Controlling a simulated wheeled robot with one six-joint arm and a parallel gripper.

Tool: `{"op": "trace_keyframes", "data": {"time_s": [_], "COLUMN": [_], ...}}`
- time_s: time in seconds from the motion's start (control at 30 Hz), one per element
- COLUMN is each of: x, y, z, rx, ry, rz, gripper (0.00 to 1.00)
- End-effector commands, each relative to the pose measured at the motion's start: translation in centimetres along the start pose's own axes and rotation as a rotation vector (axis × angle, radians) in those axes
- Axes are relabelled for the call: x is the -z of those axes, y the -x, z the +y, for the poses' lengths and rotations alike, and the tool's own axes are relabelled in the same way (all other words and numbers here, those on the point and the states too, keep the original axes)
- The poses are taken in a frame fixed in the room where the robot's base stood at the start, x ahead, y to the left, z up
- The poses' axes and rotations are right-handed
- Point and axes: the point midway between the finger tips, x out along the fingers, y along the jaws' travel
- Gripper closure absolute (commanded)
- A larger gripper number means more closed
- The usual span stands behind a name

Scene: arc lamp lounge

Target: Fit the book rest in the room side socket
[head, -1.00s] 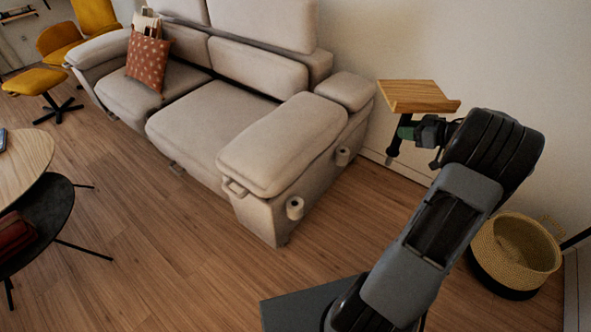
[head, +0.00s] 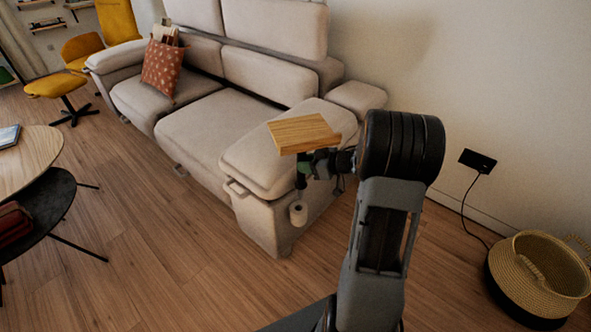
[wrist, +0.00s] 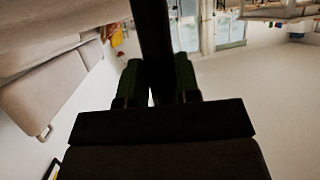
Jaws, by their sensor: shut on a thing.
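The book rest (head: 302,132) is a tilted wooden board on a dark post. My gripper (head: 306,167) is shut on that post below the board. In the wrist view my green-tipped gripper (wrist: 157,80) has the dark post (wrist: 152,30) between its fingers. The room side socket (head: 298,214) is a pale ring on the sofa's end, towards the room. The post's lower end appears just above this socket in the head view; I cannot tell its depth or whether they touch. The wall side socket is hidden behind my arm.
The beige sofa (head: 200,125) stands left of and behind the book rest. A woven basket (head: 540,275) is on the floor at right, near a black wall device (head: 478,160) with a cable. A round wooden table (head: 25,160) is at far left. Floor in front of the sofa is clear.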

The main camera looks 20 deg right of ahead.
Motion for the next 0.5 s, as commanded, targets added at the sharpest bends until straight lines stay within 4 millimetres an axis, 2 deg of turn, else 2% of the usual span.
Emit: {"op": "trace_keyframes", "data": {"time_s": [0.5], "x": [-1.1], "y": [-0.9], "z": [-0.5], "rx": [0.007], "ry": [0.005], "rz": [0.002], "gripper": [1.0]}}
